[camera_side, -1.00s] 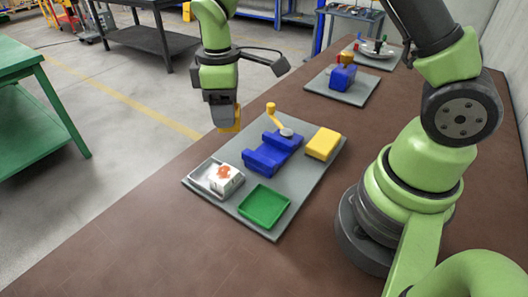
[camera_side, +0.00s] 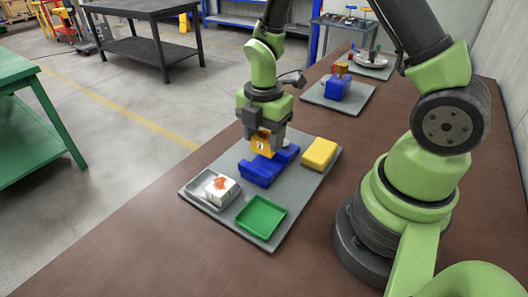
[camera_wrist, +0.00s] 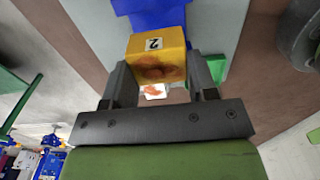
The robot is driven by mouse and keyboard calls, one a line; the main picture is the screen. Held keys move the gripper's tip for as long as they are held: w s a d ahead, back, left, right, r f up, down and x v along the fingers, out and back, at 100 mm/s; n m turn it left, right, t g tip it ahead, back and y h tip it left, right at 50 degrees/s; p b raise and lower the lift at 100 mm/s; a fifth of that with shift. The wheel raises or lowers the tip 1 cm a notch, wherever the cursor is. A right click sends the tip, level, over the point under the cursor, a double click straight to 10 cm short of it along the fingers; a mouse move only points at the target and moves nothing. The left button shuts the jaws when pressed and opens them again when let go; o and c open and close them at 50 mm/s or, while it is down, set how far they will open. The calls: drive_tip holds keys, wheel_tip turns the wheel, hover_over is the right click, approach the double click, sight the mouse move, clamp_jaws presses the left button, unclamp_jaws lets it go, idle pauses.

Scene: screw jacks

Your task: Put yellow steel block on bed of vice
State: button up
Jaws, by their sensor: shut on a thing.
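My gripper (camera_side: 264,136) is shut on the yellow steel block (camera_side: 264,145), which has a white label and a rusty-brown patch. In the wrist view the block (camera_wrist: 156,60) sits between the two fingers (camera_wrist: 160,80), its label reading "2". The blue vice (camera_side: 260,172) lies on a grey board. In the side view the block overlaps the middle of the vice and hides part of it; I cannot tell whether they touch. In the wrist view the blue of the vice (camera_wrist: 155,12) shows beyond the block.
On the grey board (camera_side: 296,190) are a plain yellow box-like piece (camera_side: 320,153), a green tray (camera_side: 262,217) and a grey tray (camera_side: 193,190) holding a white block with an orange stain (camera_side: 221,189). Another board with a blue vice (camera_side: 338,87) stands farther back.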

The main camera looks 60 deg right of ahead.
sight(264, 152)
drive_tip(key=shift+f, duration=2.15)
drive_tip(key=shift+f, duration=0.15)
drive_tip(key=o, duration=1.3)
drive_tip(key=shift+o, duration=0.2)
